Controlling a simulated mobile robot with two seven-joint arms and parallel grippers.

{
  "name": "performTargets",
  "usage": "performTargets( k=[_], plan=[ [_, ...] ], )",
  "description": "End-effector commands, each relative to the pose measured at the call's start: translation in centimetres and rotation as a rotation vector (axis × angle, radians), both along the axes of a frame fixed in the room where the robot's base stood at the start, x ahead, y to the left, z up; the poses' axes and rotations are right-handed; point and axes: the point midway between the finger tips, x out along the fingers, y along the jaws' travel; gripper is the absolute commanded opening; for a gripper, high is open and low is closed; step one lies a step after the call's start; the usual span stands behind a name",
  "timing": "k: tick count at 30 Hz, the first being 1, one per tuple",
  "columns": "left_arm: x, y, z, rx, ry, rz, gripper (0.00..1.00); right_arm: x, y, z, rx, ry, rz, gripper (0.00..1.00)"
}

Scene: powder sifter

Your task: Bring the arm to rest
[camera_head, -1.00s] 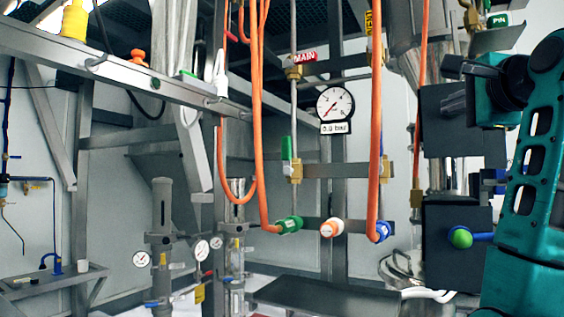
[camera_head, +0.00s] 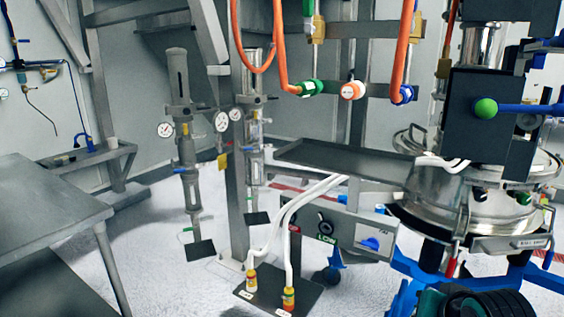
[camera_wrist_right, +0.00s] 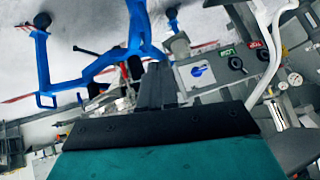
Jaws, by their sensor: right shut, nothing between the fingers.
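My right gripper (camera_wrist_right: 155,88) shows in the right wrist view as dark fingers, closed together with nothing held, beyond a black and teal wrist. It is apart from the blue frame (camera_wrist_right: 95,68) and the control box (camera_wrist_right: 205,72) behind it. In the head view only a teal and black part of my right arm shows at the bottom right edge, in front of the sifter's blue base. The sifter (camera_head: 435,200) is a round steel machine at the right. My left gripper is not in view.
The control box (camera_head: 345,228) with a blue knob stands beside the sifter. White hoses run to a dark floor plate (camera_head: 262,295). A grey table (camera_head: 45,205) is at the left. Orange hoses (camera_head: 277,50) hang above a dark tray (camera_head: 340,160). Open floor lies at centre left.

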Motion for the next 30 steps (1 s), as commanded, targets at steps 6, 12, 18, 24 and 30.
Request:
performTargets(
  k=[6, 12, 18, 24, 30],
  plan=[
    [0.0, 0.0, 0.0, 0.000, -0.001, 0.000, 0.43, -9.6, 2.1, -7.3, -0.124, 0.209, 0.221, 0.00],
    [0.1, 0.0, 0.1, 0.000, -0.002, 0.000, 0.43, -16.8, 3.5, -10.5, -0.181, 0.343, 0.394, 0.00],
    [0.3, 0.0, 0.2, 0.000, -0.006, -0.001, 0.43, -21.8, 4.6, -12.1, -0.206, 0.419, 0.528, 0.00],
    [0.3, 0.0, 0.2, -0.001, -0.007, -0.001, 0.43, -18.4, 5.3, -14.9, -0.220, 0.258, 0.522, 0.00],
    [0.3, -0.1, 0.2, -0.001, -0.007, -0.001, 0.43, -15.9, 6.2, -17.9, -0.230, 0.068, 0.521, 0.00]
  ],
)
